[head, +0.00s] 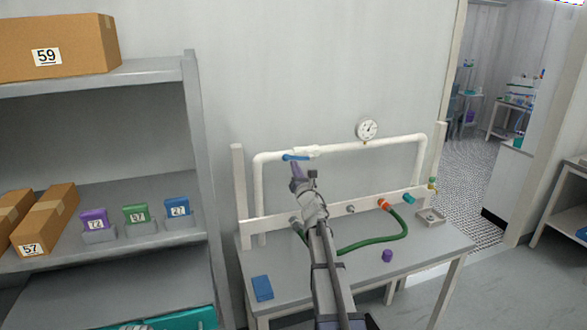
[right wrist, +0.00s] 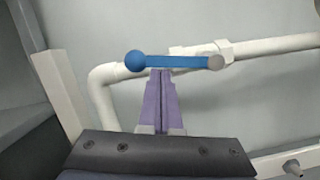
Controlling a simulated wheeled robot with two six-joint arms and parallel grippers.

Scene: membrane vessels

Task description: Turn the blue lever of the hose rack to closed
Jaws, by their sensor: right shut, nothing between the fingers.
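The hose rack (head: 248,220) stands on a grey table against the wall, with a white pipe (head: 378,144) across its top. The blue lever (head: 294,157) sits on the pipe's valve, left of the gauge. In the right wrist view the lever (right wrist: 175,62) lies nearly along the pipe, its ball end to the left and its pivot to the right. My right gripper (head: 295,165) is shut and empty, just below the lever. In the right wrist view its purple fingertips (right wrist: 161,72) are at the lever's lower edge; I cannot tell if they touch. My left gripper is not in view.
A pressure gauge (head: 367,129) is on the pipe. A green hose (head: 372,243) curves across the rack. A blue block (head: 262,288) and a purple piece (head: 387,256) lie on the table (head: 340,281). A shelf (head: 190,150) with boxes stands at the left.

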